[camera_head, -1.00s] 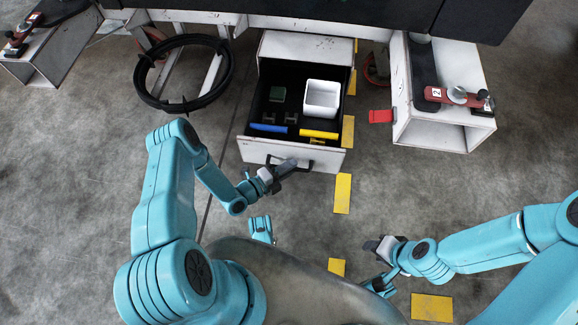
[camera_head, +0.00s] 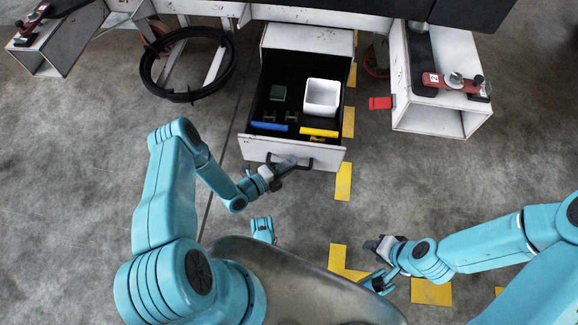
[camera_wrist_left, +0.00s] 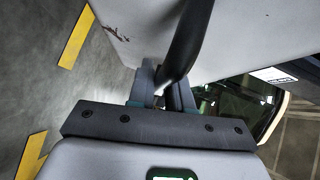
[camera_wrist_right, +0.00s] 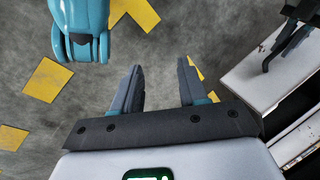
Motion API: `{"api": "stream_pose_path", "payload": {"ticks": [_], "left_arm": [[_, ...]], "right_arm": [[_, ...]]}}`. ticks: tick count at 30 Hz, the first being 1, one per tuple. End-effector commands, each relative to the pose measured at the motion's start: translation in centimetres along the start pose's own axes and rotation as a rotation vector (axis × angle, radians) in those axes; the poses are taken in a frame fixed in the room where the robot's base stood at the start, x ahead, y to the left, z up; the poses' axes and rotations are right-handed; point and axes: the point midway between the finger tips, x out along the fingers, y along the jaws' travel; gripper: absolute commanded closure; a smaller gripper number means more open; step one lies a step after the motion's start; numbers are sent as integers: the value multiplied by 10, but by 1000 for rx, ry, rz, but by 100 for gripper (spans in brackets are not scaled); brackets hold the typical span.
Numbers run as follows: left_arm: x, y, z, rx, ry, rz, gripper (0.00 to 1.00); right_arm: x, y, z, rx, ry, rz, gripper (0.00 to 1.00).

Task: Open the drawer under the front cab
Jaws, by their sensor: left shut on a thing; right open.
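The white drawer (camera_head: 250,147) stands pulled out from its white housing (camera_head: 305,39) under the dark cab. Its dark bar handle (camera_head: 306,167) is on the front panel. My left gripper (camera_head: 284,166) is at the handle, and in the left wrist view its fingers (camera_wrist_left: 165,90) are shut on the dark handle bar (camera_wrist_left: 186,45). Inside the drawer are a white box (camera_head: 322,97), a green block (camera_head: 278,92), a blue bar (camera_head: 269,127) and a yellow bar (camera_head: 318,132). My right gripper (camera_head: 378,262) is open and empty over the floor, its fingers apart in the right wrist view (camera_wrist_right: 160,90).
A black ring (camera_head: 187,66) hangs left of the drawer. A white open-ended step box (camera_head: 435,121) with a red clamp-like tool (camera_head: 455,82) stands to the right, with a red tab (camera_head: 380,103) beside it. Yellow floor markings (camera_head: 343,182) lie on clear concrete in front.

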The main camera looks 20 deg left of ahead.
Motion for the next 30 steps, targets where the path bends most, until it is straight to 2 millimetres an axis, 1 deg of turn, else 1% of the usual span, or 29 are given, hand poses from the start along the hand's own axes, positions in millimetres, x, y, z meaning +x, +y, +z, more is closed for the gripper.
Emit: {"api": "stream_pose_path", "payload": {"ticks": [2, 3, 4, 5, 16, 20, 23, 26, 30], "left_arm": [[0, -1, 1, 3, -2, -2, 100], [0, -1, 1, 2, -2, -2, 74], [0, -1, 1, 2, -2, -2, 65], [0, -1, 1, 2, -2, -2, 61], [-2, 0, -2, 1, -1, -1, 61], [-9, 0, -2, 0, -2, 0, 61], [-24, -2, -1, -2, -6, 1, 61], [-49, -3, 0, -3, -9, 2, 61], [-88, -3, -1, -3, -9, 1, 61]], "right_arm": [[0, 0, 0, 0, 0, 0, 57], [0, 0, 0, 0, 0, 0, 57], [0, 0, 0, 0, 0, 0, 57], [0, 0, 0, 0, 0, 0, 57], [0, 0, 0, 0, 0, 0, 57], [-3, -1, 1, 1, -4, 0, 57], [-10, -3, 4, 4, -16, 1, 57], [-18, -6, 9, 6, -32, 1, 57], [-27, -11, 12, 2, -42, 1, 57]]}}
